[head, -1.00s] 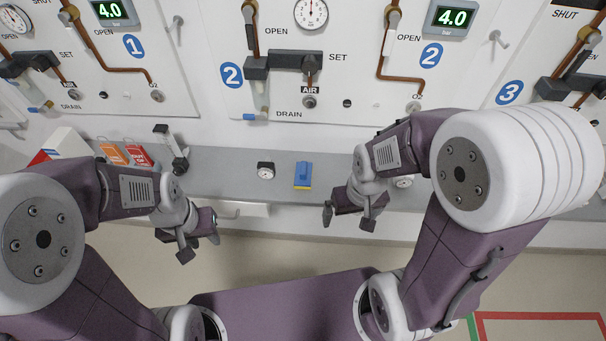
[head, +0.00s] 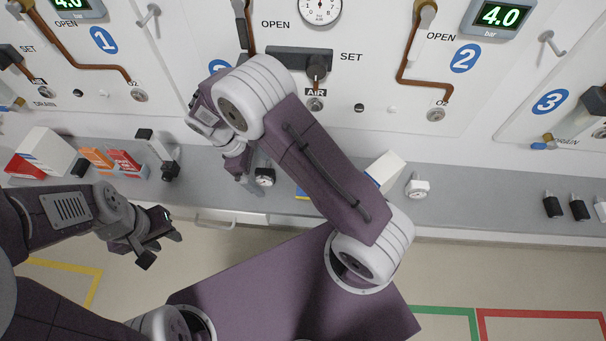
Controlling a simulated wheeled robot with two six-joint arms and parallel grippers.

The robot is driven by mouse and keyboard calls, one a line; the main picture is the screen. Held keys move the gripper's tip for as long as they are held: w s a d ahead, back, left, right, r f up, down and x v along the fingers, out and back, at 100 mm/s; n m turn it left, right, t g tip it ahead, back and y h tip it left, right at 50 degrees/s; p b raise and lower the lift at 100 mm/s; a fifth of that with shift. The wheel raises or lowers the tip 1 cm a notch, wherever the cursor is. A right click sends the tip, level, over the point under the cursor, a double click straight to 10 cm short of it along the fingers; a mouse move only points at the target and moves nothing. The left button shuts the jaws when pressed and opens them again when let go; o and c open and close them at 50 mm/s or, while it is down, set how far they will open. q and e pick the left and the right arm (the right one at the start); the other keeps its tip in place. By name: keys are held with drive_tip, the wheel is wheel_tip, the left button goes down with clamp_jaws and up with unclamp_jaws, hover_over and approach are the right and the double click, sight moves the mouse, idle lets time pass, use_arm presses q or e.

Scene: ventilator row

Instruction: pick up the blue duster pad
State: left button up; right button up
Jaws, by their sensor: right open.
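The blue duster pad (head: 301,193) lies on the grey shelf near its front edge. Only a sliver of its blue top and yellow underside shows; my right arm hides the rest. My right gripper (head: 248,178) is over the shelf to the left of the pad, beside a small black gauge, apart from the pad. It is open, though partly hidden by its own wrist. My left gripper (head: 160,248) hangs in front of the shelf, lower left, with its fingers apart and nothing between them.
The black gauge (head: 264,177) stands close to my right gripper. A white gauge (head: 418,187) stands right. Free shelf lies farther right (head: 480,200).

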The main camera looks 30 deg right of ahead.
drive_tip(key=shift+d+f, duration=0.1)
drive_tip(key=shift+d, duration=0.3)
drive_tip(key=s+d, duration=0.1)
drive_tip(key=d, duration=0.1)
drive_tip(key=s+d, duration=0.3)
drive_tip(key=d, duration=0.1)
drive_tip(key=shift+s, duration=0.15)
drive_tip(key=s+d, duration=0.2)
drive_tip(key=d, duration=0.1)
drive_tip(key=s+d, duration=0.1)
drive_tip(key=shift+d+f, duration=0.2)
drive_tip(key=shift+f, duration=0.25)
drive_tip(key=shift+w, duration=0.1)
drive_tip(key=shift+p, duration=0.3)
drive_tip(key=c, duration=1.1)
